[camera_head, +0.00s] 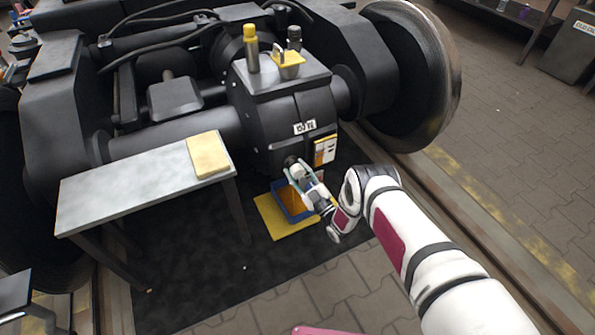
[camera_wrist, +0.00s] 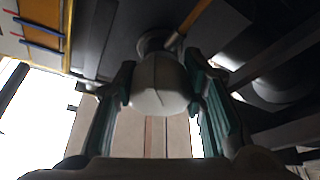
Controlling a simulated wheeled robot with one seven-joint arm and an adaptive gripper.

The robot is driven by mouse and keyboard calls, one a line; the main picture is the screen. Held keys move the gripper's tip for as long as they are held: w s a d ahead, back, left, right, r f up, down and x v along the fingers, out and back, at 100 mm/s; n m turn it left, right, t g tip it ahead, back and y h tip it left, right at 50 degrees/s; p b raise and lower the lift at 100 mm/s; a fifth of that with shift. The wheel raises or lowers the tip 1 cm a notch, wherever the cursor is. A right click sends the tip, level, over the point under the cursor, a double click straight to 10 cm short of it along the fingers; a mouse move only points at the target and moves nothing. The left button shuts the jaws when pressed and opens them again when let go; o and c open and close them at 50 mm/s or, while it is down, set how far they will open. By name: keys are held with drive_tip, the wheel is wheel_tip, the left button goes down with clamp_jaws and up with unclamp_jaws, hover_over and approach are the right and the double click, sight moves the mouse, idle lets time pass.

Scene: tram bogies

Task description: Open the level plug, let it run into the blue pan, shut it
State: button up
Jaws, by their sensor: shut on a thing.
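My gripper (camera_head: 294,168) reaches the lower front of the dark gearbox (camera_head: 268,128). In the wrist view its two teal-padded fingers (camera_wrist: 160,80) are shut on a pale rounded piece, seemingly the level plug (camera_wrist: 158,92). A dark round fitting (camera_wrist: 156,42) sits right behind the plug; I cannot tell whether the plug is still seated in it. The blue pan (camera_head: 280,203), orange-brown inside, lies on the floor below my gripper, partly hidden by my arm. No running oil can be made out.
The pan stands on a yellow mat (camera_head: 268,221). A grey bench (camera_head: 130,190) with a yellow cloth (camera_head: 207,156) stands left. A label plate (camera_head: 326,150) is on the gearbox just above my gripper. A large wheel (camera_head: 425,80) stands right. Yellow-capped and dark bottles top the gearbox.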

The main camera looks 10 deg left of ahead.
drive_tip(key=shift+m+t+h, duration=0.5)
drive_tip(key=shift+m+t, duration=0.2)
drive_tip(key=shift+m, duration=1.3)
drive_tip(key=o, duration=1.2)
drive_tip(key=v, duration=1.2)
drive_tip(key=shift+s, duration=0.1)
